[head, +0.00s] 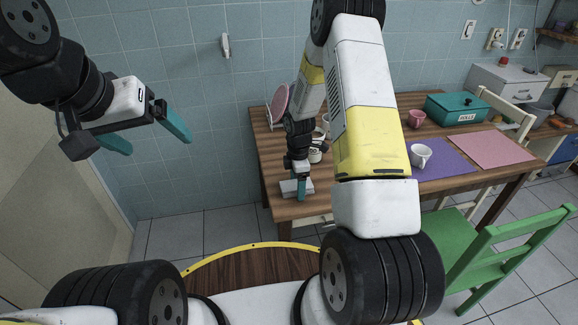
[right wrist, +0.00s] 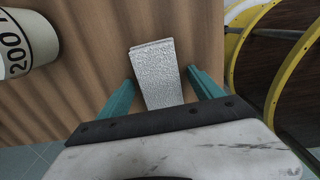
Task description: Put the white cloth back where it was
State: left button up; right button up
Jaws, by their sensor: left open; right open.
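The white cloth (head: 289,187) lies folded on the wooden table (head: 283,208) near its left front corner. In the right wrist view the cloth (right wrist: 155,68) is a pale textured strip between the two teal fingers of my right gripper (right wrist: 160,80). My left gripper (head: 158,146) is open and empty, raised in front of the tiled wall.
A white container marked 200 (right wrist: 25,42) stands beside the cloth. Further right on the table are a white mug (head: 420,156) on a purple mat (head: 445,168), a pink mat (head: 492,149), a pink cup (head: 416,118) and a teal box (head: 455,109). A green chair (head: 510,250) stands in front.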

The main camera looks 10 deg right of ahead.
jog(key=shift+r, duration=0.1)
jog(key=s+r+m+t, duration=0.1)
jog(key=s+r+m, duration=0.1)
jog(key=r, duration=1)
jog(key=s+r+m+t, duration=0.1)
jog(key=s+r+m, duration=0.1)
jog(key=r, duration=0.9)
jog(key=s+a+r+m+t+y, duration=0.1)
jog(key=s+r+m+t, duration=0.1)
jog(key=s+r+m, duration=0.5)
jog(key=s+a+r+m+t+y, duration=0.1)
jog(key=s+r+m+t, duration=0.1)
jog(key=s+r+m, duration=0.4)
jog(key=s+r, duration=0.3)
jog(key=s, duration=0.4)
jog(key=shift+s+a+m, duration=0.15)
jog(key=shift+m, duration=0.25)
jog(key=shift+c, duration=0.3)
